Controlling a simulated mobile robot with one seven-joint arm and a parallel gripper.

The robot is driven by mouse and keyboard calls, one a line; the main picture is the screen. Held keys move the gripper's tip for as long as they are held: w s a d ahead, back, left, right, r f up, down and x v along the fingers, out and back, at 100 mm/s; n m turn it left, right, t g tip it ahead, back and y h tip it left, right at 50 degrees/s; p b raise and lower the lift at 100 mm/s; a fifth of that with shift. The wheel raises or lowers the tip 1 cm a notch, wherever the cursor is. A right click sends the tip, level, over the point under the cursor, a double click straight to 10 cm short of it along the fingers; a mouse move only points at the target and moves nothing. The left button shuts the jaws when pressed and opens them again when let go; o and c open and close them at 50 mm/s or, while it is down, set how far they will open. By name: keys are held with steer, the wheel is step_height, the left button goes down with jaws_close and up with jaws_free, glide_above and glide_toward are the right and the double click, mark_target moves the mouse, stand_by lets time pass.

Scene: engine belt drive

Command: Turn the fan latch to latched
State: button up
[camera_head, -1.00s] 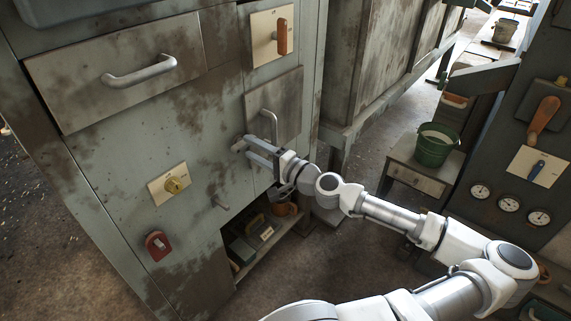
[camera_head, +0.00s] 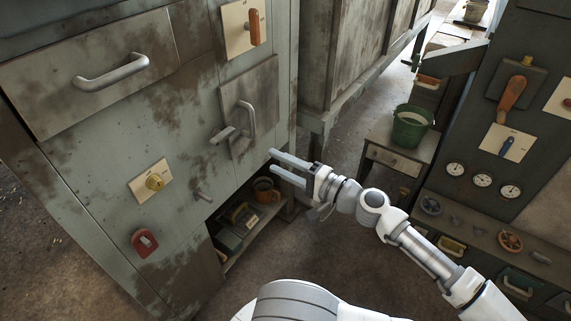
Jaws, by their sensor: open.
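A grey lever latch (camera_head: 228,132) sits on the small panel door (camera_head: 262,88) of the worn green-grey cabinet, just left of the door's vertical grey handle (camera_head: 247,118). It sticks out to the left and slightly down. No label on it can be read, so I cannot tell its marked position. My gripper (camera_head: 273,160) is open and empty. Its two fingers point left toward the cabinet, below and to the right of the latch and clear of it. No contact with the door or handle shows.
An open shelf (camera_head: 257,222) lies below. A green bucket (camera_head: 410,128) stands right. Floor between is clear.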

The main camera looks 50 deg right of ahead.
steer(key=shift+s, duration=0.7)
stand_by(0.3)
